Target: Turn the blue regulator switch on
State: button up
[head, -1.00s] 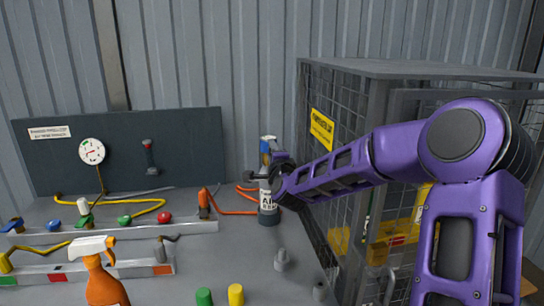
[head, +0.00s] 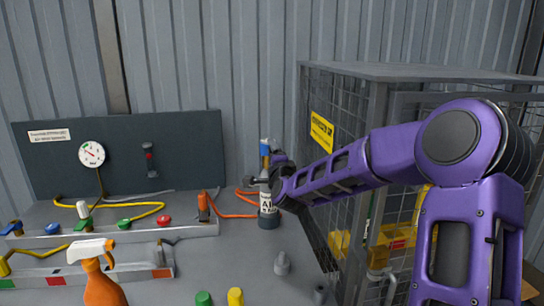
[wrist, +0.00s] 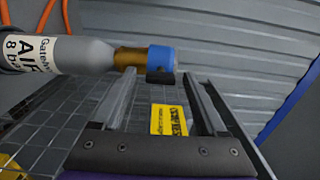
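A grey-white bottle (head: 268,208) with a black-on-white label stands upright at the back right of the bench. It carries a brassy neck and a blue regulator (head: 265,149) on top. In the wrist view, the bottle (wrist: 85,54) lies sideways across the upper left, and the blue regulator (wrist: 160,57) with a small black piece (wrist: 160,77) is just beyond the fingertips. My gripper (wrist: 160,80) is open, its two fingers spread either side of the black piece, with nothing held. In the head view the gripper is beside the bottle's upper part, partly hidden by my arm.
A wire-mesh cage (head: 340,120) with a yellow sign stands right of the bottle. Orange hose (head: 235,215) runs left of it to a manifold rail (head: 110,236) with coloured knobs. A spray bottle (head: 98,285) and a grey peg (head: 282,264) stand nearer.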

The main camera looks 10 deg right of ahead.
jog(key=s+p, duration=0.2)
jog(key=s, duration=1.5)
jog(key=shift+s, duration=0.2)
